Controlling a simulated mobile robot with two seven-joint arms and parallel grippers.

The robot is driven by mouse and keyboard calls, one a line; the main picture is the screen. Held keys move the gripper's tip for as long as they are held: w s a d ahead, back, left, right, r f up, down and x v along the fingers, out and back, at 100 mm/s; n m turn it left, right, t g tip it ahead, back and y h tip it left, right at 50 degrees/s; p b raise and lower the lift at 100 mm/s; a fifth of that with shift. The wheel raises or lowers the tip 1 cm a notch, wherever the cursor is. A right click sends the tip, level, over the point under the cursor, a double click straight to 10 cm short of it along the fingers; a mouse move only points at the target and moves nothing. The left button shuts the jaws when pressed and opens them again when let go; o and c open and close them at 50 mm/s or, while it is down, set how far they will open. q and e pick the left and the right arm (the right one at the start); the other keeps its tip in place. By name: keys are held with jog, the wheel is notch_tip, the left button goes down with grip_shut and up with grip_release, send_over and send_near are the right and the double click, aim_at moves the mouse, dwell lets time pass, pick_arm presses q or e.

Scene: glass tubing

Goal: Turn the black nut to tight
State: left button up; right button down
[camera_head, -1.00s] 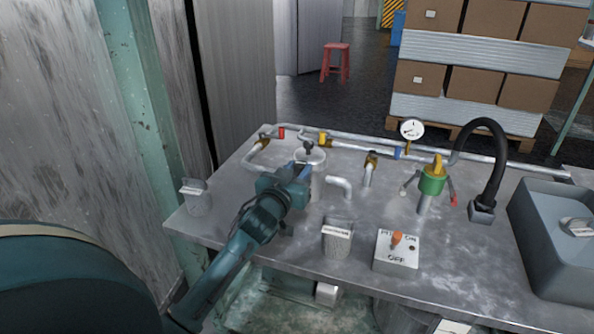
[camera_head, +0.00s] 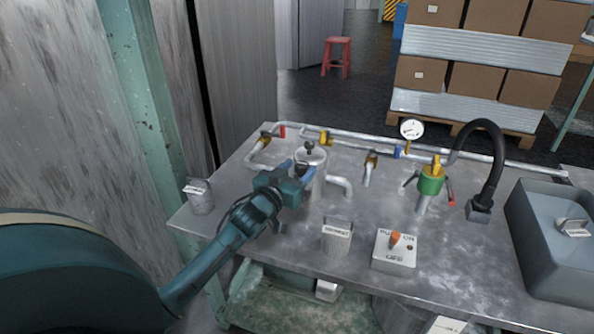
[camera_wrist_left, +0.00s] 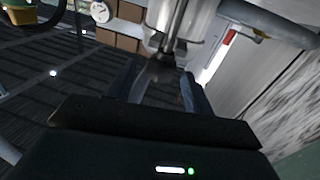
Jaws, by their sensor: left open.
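A shiny metal vessel (camera_head: 318,183) stands on the bench with a small black knob-like piece (camera_head: 309,145) on its top. I cannot tell for sure whether this is the black nut. My left gripper (camera_head: 304,174) is open in front of the vessel, its fingers pointing at the vessel's near side and hiding part of it. In the left wrist view a dark fitting (camera_wrist_left: 156,74) shows between the two spread fingers, by the bright metal of the vessel (camera_wrist_left: 192,22). Whether the fingers touch it I cannot tell. My right gripper is not in view.
White pipes with yellow fittings run along the back, with a gauge (camera_head: 411,130).

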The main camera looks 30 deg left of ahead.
pick_arm(q)
jog(key=s+p, duration=0.2)
jog(key=s, duration=1.1)
jog(key=shift+d, duration=0.4)
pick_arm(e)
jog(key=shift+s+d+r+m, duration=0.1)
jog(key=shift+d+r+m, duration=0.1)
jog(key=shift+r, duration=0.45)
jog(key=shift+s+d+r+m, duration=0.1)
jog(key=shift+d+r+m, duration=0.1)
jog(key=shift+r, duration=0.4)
pick_arm(q)
jog(key=shift+s, duration=0.1)
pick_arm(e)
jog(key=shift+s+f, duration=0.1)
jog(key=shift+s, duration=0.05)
